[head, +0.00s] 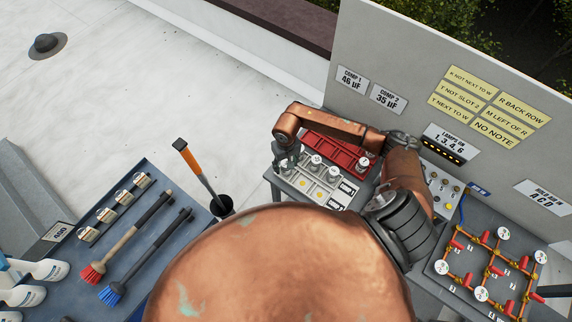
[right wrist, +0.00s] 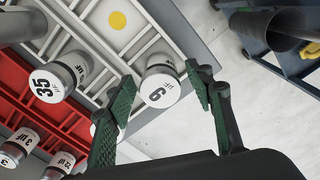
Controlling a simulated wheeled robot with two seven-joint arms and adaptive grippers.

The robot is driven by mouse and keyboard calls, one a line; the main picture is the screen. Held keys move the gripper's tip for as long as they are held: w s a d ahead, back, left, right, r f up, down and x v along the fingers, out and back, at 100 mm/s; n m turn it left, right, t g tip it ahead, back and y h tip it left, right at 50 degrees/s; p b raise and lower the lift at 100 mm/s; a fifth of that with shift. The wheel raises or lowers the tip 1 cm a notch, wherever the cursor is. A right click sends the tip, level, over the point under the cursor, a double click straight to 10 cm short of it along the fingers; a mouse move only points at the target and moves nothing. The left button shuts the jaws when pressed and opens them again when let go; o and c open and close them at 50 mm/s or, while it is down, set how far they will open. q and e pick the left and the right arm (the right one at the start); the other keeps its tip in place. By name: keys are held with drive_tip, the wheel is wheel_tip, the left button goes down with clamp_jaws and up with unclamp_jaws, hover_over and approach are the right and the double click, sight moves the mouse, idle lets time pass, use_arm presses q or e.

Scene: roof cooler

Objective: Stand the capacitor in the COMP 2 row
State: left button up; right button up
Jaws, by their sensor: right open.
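My right gripper (head: 287,160) is open above the left end of a pale tray (head: 318,190) with rows marked COMP 1 and COMP 2. In the right wrist view, a white capacitor marked 6 µF (right wrist: 160,92) shows between the spread fingers; whether they touch it cannot be told. A 35 µF capacitor (right wrist: 54,82) stands left of it in the pale tray. Another pale top is partly hidden behind the left finger. The COMP 2 placard (head: 388,98) reads 35 µF; the COMP 1 placard (head: 351,78) reads 46 µF. My left gripper is not in view.
A red tray (head: 343,150) behind the pale one holds several small capacitors. A lamp panel (head: 450,143) and a pipe-framed board (head: 490,265) are to the right. An orange-handled tool (head: 190,160) stands in a black cup.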

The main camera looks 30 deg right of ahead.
drive_tip(key=shift+r, duration=0.25)
wheel_tip(320, 180, up, 12)
drive_tip(key=b, duration=0.3)
drive_tip(key=shift+f, duration=0.15)
drive_tip(key=shift+d, duration=0.1)
